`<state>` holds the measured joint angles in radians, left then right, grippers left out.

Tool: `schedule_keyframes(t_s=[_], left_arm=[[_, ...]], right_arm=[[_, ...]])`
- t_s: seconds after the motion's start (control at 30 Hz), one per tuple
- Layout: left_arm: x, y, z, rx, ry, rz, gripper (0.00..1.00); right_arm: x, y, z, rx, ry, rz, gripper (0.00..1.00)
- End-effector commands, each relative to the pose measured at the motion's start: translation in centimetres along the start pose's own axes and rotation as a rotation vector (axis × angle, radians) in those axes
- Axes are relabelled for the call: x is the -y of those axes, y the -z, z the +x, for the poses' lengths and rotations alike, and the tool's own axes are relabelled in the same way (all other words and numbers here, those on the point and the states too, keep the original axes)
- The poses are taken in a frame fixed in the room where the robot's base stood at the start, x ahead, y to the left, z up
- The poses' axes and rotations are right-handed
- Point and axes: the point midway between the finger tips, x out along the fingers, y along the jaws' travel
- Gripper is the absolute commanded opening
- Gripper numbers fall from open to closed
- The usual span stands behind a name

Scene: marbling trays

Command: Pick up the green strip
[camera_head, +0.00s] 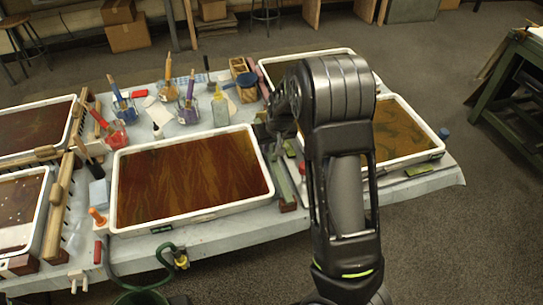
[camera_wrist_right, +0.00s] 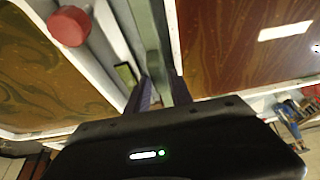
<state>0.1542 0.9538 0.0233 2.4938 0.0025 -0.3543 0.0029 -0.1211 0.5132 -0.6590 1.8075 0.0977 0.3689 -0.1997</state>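A long, narrow grey-green strip (camera_head: 281,178) lies between the middle tray and the right tray, with a brown block at its near end. In the right wrist view the strip (camera_wrist_right: 150,38) runs down between the two dark fingers of my right gripper (camera_wrist_right: 160,92). The fingers stand apart, one on each side of it, and I see no clear grip on it. In the head view my right gripper (camera_head: 275,132) is over the far part of the strip, and my arm hides some of this area. My left gripper is not in view.
The middle tray (camera_head: 116,190) and right tray (camera_head: 441,150) hold brown and olive liquid. A red round knob (camera_wrist_right: 69,26) and a small green piece (camera_wrist_right: 126,73) are close by in the wrist view. Brushes in cups (camera_head: 188,112) and a bottle (camera_head: 220,108) stand behind.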

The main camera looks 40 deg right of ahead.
Motion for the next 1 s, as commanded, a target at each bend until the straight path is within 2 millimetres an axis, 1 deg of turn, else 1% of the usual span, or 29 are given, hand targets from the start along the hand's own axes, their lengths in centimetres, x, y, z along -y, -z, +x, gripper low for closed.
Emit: schedule_keyframes(t_s=[0.2,0.3,0.4,1.0], left_arm=[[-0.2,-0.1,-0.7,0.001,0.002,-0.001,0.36],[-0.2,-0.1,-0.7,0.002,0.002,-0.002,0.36],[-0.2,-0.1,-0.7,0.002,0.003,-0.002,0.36],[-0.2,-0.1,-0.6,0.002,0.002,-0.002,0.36]], right_arm=[[-0.3,0.0,2.9,0.005,-0.002,0.002,0.27],[-0.2,0.0,4.2,0.002,-0.002,0.001,0.27],[-0.2,0.0,4.8,0.002,-0.002,0.001,0.27],[-0.2,0.0,4.9,0.0,-0.001,0.001,0.26]])
